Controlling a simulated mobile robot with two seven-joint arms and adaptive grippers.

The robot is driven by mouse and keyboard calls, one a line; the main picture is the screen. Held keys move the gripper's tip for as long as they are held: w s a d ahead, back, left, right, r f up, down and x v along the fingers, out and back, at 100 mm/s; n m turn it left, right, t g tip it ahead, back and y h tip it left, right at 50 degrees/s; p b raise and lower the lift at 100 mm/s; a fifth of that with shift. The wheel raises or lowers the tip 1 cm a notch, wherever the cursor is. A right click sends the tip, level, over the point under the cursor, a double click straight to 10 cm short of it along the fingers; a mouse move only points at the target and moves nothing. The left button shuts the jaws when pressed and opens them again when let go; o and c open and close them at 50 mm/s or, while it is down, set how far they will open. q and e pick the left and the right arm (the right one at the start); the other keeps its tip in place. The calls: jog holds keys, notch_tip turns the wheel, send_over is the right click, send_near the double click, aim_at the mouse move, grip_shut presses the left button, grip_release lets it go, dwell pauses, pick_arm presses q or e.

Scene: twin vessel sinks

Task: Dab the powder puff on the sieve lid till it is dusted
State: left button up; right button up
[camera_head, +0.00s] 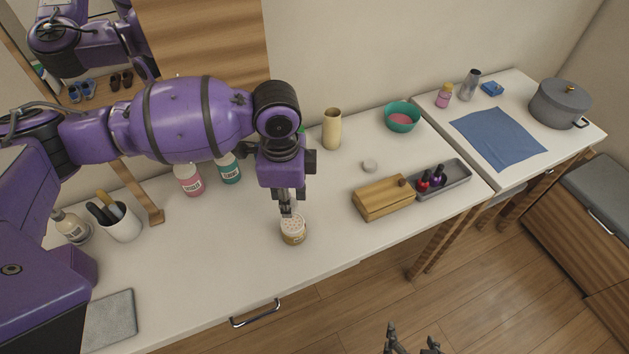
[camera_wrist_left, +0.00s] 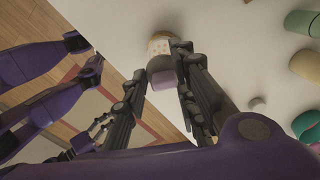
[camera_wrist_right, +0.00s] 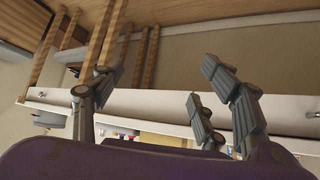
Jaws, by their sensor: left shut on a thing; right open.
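A small jar (camera_head: 293,236) with a pale, dotted sieve lid (camera_head: 292,222) stands upright on the white counter; the lid also shows in the left wrist view (camera_wrist_left: 159,47). My left gripper (camera_head: 287,210) points down right above the lid. In the left wrist view it is shut on a small mauve thing (camera_wrist_left: 163,80), which seems to be the powder puff. The puff overlaps the lid's edge there; I cannot tell whether they touch. Fingers largely hide the puff in the head view. My right gripper (camera_head: 410,344) is open and empty, low over the floor beyond the counter's front.
Pink (camera_head: 189,180) and green (camera_head: 229,168) bottles stand behind my left arm. A wooden box (camera_head: 382,199), a grey tray (camera_head: 462,176) of nail polish, a pale round thing (camera_head: 370,165) and a teal bowl (camera_head: 402,125) lie rightward. Counter left of the jar is clear.

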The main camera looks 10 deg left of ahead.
pick_arm(q)
jog(key=m, duration=0.2)
jog(key=shift+w+d+f+m, duration=0.1)
jog(key=shift+w+d+m, duration=0.1)
jog(key=shift+m, duration=0.1)
jog(key=shift+s+a+m, duration=0.1)
jog(key=shift+s+m, duration=0.1)
jog(key=shift+m, duration=0.4)
jog(key=shift+f, duration=0.35)
jog(key=b, duration=0.3)
send_over(292, 224)
notch_tip(292, 224, down, 4)
jog(key=shift+s+f, duration=0.1)
jog(key=shift+f, duration=0.55)
pick_arm(e)
jog(key=f, duration=0.1)
jog(key=s+d+f, duration=0.1)
jog(key=f, duration=0.1)
jog(key=shift+d, duration=0.15)
jog(key=shift+s+f, duration=0.15)
jog(key=shift+s, duration=0.2)
pick_arm(q)
jog(key=shift+f+b, duration=0.3)
jog(key=shift+f, duration=0.15)
pick_arm(e)
jog(key=shift+f, duration=0.1)
